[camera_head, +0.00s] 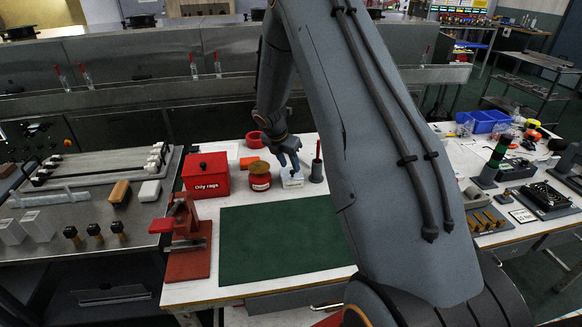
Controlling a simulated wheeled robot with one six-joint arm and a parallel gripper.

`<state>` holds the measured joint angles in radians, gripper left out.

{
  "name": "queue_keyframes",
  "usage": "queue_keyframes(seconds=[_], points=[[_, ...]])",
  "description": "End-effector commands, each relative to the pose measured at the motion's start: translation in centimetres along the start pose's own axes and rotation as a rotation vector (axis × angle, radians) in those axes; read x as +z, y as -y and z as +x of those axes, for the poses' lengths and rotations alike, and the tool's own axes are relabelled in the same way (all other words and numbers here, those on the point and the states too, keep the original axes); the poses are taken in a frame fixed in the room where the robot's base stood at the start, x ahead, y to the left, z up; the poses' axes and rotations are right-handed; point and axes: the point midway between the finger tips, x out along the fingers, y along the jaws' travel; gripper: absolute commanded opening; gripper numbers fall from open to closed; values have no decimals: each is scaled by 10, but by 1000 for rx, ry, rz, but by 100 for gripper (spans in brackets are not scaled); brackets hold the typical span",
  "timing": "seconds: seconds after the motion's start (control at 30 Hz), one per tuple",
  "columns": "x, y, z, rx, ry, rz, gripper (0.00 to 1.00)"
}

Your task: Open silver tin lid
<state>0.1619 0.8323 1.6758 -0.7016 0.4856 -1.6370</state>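My gripper (290,164) points down at the back of the white workbench, over a small pale block-like object (291,181). Whether its fingers are apart or touch this object is too small to tell. No tin that is clearly silver can be made out. The pale object could be a tin or a holder; I cannot tell which. My arm hides part of the bench to the right.
A red "Oily rags" box (206,176), a red bowl (254,140) and a grey cup (316,173) stand nearby. A green mat (275,243) lies clear in front. A red vise-like tool (187,240) is at the left edge.

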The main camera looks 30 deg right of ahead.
Motion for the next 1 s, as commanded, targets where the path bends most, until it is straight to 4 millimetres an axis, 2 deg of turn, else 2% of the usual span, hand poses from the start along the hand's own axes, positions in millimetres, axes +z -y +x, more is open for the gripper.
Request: queue_keyframes(seconds=[0.2,0.6,0.8,1.0], points=[[0,0,22,1,0,0,35],[0,0,29,1,0,2,35],[0,0,29,1,0,2,2],[0,0,28,1,0,2,0]])
